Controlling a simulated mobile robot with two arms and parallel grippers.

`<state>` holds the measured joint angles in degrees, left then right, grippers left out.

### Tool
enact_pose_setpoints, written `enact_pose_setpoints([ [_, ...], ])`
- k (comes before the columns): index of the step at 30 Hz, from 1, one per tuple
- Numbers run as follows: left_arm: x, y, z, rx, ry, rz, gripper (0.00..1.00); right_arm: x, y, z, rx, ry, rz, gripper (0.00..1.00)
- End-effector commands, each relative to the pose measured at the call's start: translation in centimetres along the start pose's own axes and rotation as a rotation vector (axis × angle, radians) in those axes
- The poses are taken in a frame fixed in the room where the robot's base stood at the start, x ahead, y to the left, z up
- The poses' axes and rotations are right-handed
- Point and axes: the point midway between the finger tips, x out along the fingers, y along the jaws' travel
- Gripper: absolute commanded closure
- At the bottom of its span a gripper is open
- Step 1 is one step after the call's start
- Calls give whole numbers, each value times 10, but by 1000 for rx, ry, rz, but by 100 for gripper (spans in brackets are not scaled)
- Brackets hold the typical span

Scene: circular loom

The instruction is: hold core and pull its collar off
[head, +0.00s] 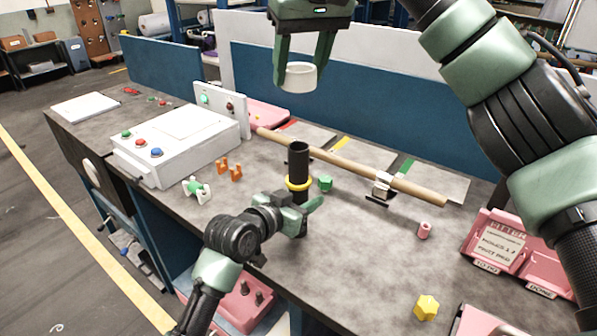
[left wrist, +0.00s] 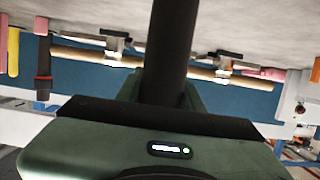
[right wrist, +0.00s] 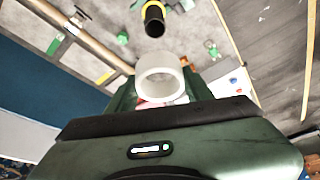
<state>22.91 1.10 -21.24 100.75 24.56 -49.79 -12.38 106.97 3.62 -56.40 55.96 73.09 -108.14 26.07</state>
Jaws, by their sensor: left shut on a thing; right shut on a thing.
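The core (head: 298,163) is a black upright cylinder with a yellow ring around its lower part. My left gripper (head: 303,208) is shut on the core low down, below the yellow ring. In the left wrist view the dark core (left wrist: 170,50) stands between the fingers. The collar (head: 299,77) is a white ring. My right gripper (head: 300,70) is shut on the collar and holds it well above the core, apart from it. In the right wrist view the collar (right wrist: 161,76) sits between the fingers, with the core's open top (right wrist: 154,18) beyond it.
A long wooden rod (head: 340,165) lies across the table on holders behind the core. A white control box (head: 175,142) stands at left. Orange (head: 235,171), green (head: 325,184), pink (head: 424,230) and yellow (head: 426,307) pieces lie around. Pink bins (head: 497,240) stand at right.

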Motion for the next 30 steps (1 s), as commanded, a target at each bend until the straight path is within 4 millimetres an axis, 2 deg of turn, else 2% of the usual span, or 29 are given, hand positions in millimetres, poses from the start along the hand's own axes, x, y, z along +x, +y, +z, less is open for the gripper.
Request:
enact_pose_setpoints([
  [19,0,0,1,0,-2,0,100,-48,0,-20,0,2,1,97],
  [30,0,0,1,0,-2,0,100,-54,0,-22,0,0,0,97],
])
